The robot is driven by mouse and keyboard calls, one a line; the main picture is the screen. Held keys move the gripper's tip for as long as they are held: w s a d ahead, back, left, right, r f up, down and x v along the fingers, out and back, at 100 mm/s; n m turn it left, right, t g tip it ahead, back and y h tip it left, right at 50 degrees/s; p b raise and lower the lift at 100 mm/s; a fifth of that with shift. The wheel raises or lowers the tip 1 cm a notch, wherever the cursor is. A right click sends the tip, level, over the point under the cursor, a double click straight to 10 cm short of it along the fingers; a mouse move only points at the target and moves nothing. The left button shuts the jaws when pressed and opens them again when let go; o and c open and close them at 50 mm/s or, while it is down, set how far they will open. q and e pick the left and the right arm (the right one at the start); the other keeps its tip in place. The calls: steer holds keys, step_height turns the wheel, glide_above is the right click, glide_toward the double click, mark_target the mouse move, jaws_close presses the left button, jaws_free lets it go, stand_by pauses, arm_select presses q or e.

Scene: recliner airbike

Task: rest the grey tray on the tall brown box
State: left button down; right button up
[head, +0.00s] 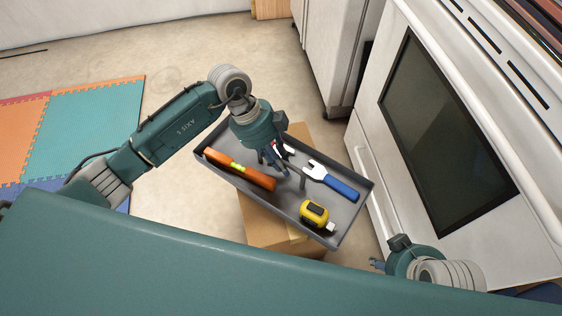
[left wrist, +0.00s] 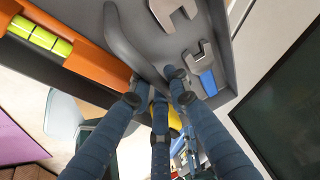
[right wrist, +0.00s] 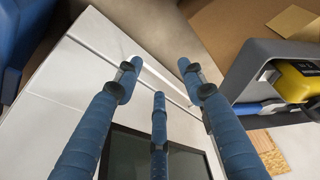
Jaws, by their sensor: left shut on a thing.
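The grey tray (head: 345,215) is in the middle of the head view, holding an orange level (head: 240,169), a blue-handled wrench (head: 332,180) and a yellow tape measure (head: 314,214). My left gripper (head: 276,163) is over the tray's middle, shut on its curved grey handle (left wrist: 130,42). The tall brown box (head: 262,228) shows beneath the tray, past its near and far edges. The tray hides most of the box top, and I cannot tell whether they touch. My right gripper (head: 377,264) is open and empty, near the tray's right side; its fingers also show in the right wrist view (right wrist: 157,82).
A white oven-like appliance (head: 375,160) with a dark window stands close to the tray's right. Another white cabinet (head: 325,55) is behind. Colored foam mats (head: 90,130) lie at left, with bare floor (head: 165,60) between.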

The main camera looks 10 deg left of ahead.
arm_select(q)
steer(key=shift+f, duration=0.25)
arm_select(e)
steer(key=shift+w+a+r+t, duration=0.1)
steer(key=shift+w+t, duration=0.05)
steer(key=shift+w, duration=0.25)
steer(key=shift+w+a+r+t, duration=0.1)
steer(key=shift+w+t, duration=0.05)
steer(key=shift+w, duration=0.2)
arm_select(q)
steer(key=c, duration=1.9)
jaws_free()
arm_select(e)
steer(key=shift+s, duration=0.1)
